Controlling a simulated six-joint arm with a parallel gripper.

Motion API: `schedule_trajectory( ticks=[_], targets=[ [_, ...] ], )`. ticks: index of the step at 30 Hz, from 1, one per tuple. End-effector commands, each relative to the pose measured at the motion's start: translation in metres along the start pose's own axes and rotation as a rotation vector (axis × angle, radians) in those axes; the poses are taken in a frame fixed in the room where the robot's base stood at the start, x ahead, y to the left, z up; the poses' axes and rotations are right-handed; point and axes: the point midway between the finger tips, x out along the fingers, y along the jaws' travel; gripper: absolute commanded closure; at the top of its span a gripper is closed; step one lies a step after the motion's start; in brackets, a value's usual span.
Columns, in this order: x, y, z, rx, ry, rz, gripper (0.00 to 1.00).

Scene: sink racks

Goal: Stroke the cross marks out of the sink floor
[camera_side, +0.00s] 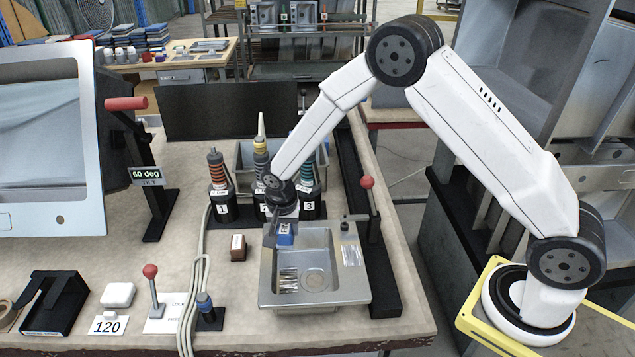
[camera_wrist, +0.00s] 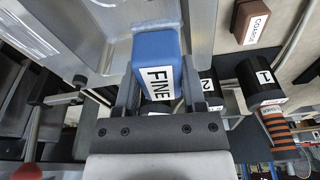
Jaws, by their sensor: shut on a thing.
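My gripper (camera_side: 284,222) is shut on a blue block (camera_side: 285,236) labelled FINE, which also shows in the wrist view (camera_wrist: 157,62) between the two fingers. The block is at the back left of the metal sink (camera_side: 265,283), by its rim; I cannot tell whether it touches the metal. A patch of dark hatched marks (camera_side: 289,280) lies on the left of the sink floor, left of the round drain (camera_side: 315,280). A paler patch of fine strokes (camera_side: 351,255) shows on the sink's right side.
A brown block (camera_side: 238,248), labelled COARSE in the wrist view (camera_wrist: 252,22), stands left of the sink. Numbered black holders (camera_side: 222,207) with coiled tools stand behind. A red-knobbed lever (camera_side: 370,193) rises at the right. Cables (camera_side: 197,285) run along the left.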

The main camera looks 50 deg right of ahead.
Motion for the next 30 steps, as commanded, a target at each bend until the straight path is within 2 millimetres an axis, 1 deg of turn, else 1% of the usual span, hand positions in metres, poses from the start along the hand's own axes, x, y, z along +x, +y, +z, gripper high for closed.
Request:
schedule_trajectory(
  ticks=[14, 19, 23, 26, 30],
  targets=[
    [0.0, 0.0, 0.0, 0.0, 0.0, 0.0, 0.95],
    [-0.006, -0.001, -0.001, 0.001, 0.001, -0.001, 0.95],
    [-0.021, -0.003, -0.004, 0.003, 0.003, -0.002, 0.95],
    [-0.038, -0.004, -0.008, 0.002, 0.005, -0.003, 0.95],
    [-0.066, -0.004, -0.012, 0.002, 0.005, -0.003, 0.95]
  ],
)
